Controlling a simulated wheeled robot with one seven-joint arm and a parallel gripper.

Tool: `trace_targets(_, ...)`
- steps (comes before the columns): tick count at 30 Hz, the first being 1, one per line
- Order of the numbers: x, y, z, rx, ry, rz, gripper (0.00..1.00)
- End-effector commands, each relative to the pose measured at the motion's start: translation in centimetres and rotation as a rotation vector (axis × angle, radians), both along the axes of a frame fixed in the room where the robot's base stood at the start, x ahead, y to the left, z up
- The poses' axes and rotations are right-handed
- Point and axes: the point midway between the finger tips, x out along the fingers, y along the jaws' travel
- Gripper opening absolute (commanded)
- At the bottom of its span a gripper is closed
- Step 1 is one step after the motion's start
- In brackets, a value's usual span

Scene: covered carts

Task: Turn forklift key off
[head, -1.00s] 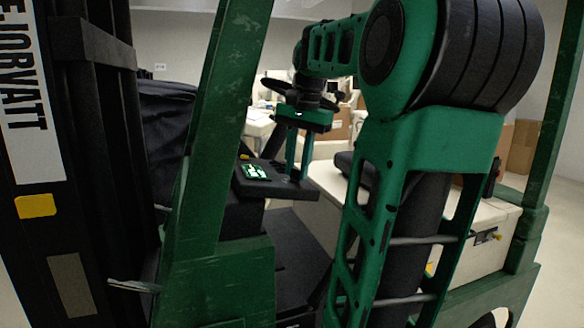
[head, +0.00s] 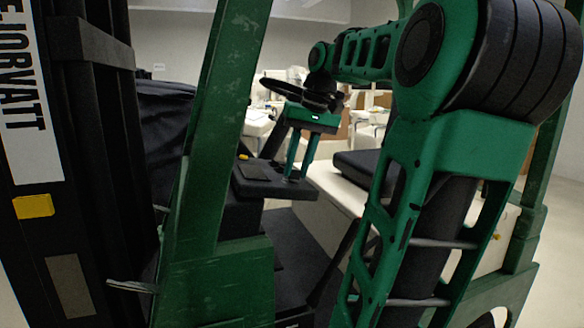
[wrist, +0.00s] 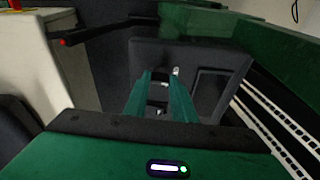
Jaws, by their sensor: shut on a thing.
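The forklift's black dashboard panel (head: 262,188) stands behind the green post in the head view. Its flat display (head: 253,171) is dark. My gripper (head: 295,177) points down at the panel's right part, just right of the display. In the wrist view, my gripper's green fingers (wrist: 162,80) reach the panel and are shut on the small key (wrist: 163,84), of which only a light bit shows between them. The key's exact angle is hidden by the fingers. The display also looks dark in the wrist view (wrist: 210,92).
The forklift's green front post (head: 215,130) and dark mast (head: 90,150) stand left of my arm. The black steering wheel (head: 300,95) is close behind my gripper. A black lever with a red tip (wrist: 85,38) shows in the wrist view.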

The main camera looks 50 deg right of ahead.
Motion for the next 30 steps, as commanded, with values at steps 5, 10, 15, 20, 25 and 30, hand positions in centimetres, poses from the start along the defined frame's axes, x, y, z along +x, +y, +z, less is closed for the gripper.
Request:
trace_targets(5, 0.34, 0.00, 0.25, -0.012, -0.019, 0.058, 0.01)
trace_targets(10, 0.33, -0.01, 0.24, -0.014, -0.023, 0.078, 0.01)
trace_targets(15, 0.31, -0.01, 0.21, -0.015, -0.022, 0.082, 0.01)
trace_targets(20, 0.30, 0.00, 0.20, -0.014, -0.022, 0.081, 0.01)
trace_targets(25, 0.22, 0.00, 0.14, -0.012, -0.019, 0.079, 0.42)
trace_targets(30, 0.11, -0.02, 0.08, -0.011, -0.017, 0.077, 0.42)
